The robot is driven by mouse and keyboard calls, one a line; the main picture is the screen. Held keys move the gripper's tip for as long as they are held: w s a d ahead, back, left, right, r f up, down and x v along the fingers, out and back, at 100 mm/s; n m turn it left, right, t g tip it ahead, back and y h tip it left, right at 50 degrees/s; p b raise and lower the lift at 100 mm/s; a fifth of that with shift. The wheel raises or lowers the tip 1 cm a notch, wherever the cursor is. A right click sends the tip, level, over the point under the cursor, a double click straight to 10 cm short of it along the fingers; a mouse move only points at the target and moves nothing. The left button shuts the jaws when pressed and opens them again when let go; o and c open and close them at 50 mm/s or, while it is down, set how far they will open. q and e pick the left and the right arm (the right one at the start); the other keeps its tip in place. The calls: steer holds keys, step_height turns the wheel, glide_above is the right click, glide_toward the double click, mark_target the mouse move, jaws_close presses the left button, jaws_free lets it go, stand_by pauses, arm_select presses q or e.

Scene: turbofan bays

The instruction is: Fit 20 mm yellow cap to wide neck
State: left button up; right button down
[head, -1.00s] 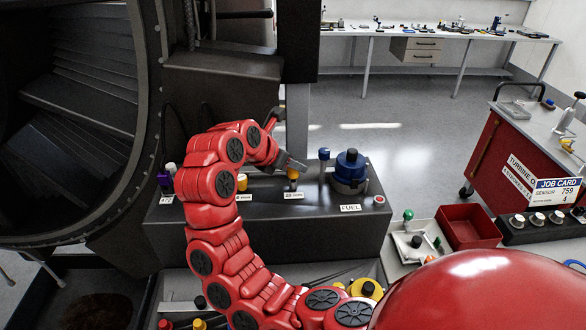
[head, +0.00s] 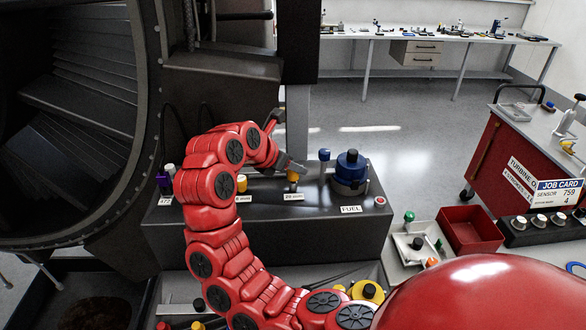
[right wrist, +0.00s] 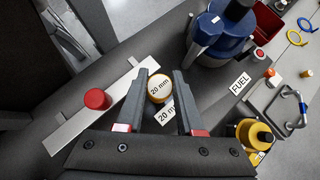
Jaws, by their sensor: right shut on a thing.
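In the head view the cap (head: 293,176) is upright over a short dark neck (head: 293,187) on the black bench, behind the 20 mm label (head: 293,197). I cannot tell whether the cap is seated on the neck or just above it. The neck is hidden under the cap in the wrist view. My left gripper is not in view.
A blue-topped fitting (head: 351,172) and a slim blue-capped post (head: 324,160) stand to the right, near the FUEL label (head: 351,209). A red cap (right wrist: 98,99) shows in the wrist view. A red tray (head: 470,230) is at right.

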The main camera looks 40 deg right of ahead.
steer(key=shift+f+b, duration=0.55)
steer(key=shift+b, duration=0.15)
stand_by(0.5)
steer(key=shift+f, duration=0.15)
steer(key=shift+r, duration=0.2)
steer(key=shift+r+p, duration=0.45)
steer(key=shift+r, duration=1.45)
steer(key=shift+r+p, duration=0.85)
steer(key=shift+r, duration=0.15)
steer(key=shift+f, duration=0.1)
